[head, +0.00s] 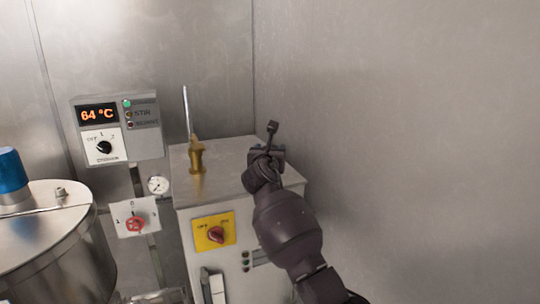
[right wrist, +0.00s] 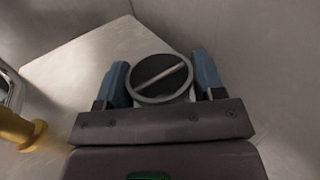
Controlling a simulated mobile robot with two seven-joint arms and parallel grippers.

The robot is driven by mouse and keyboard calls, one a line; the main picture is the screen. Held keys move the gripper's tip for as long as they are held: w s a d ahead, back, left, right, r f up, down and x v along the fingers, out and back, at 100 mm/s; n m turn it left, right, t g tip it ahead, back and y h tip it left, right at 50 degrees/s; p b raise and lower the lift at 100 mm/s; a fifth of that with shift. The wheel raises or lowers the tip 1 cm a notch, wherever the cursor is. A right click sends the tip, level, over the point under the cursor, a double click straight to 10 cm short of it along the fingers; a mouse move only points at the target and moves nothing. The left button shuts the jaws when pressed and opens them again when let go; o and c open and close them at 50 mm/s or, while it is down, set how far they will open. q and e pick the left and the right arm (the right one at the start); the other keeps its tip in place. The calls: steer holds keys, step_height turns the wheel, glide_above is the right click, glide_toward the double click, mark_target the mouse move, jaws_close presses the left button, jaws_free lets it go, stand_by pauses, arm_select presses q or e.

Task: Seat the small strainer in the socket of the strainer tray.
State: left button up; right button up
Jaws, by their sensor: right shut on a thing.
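My right gripper (head: 266,160) is over the right part of a grey cabinet's top. In the right wrist view its two blue fingers (right wrist: 163,82) are shut on a dark round piece (right wrist: 150,72) with a pale bar across it. A dark stem with a small knobbed end (head: 272,127) stands up at the gripper in the head view. This may be the small strainer, but I cannot tell for certain. I cannot make out the strainer tray or its socket. My left gripper is not in view.
The grey cabinet (head: 235,151) carries a brass fitting (head: 196,158) with a thin upright rod, left of the gripper. The fitting also shows in the right wrist view (right wrist: 20,128). A steel drum (head: 50,245) stands at left, a control box (head: 140,135) behind. A bare wall (head: 420,130) lies right.

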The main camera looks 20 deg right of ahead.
steer(key=shift+f, duration=0.25)
steer(key=shift+f, duration=0.15)
steer(key=o, duration=0.9)
steer(key=shift+o, duration=0.2)
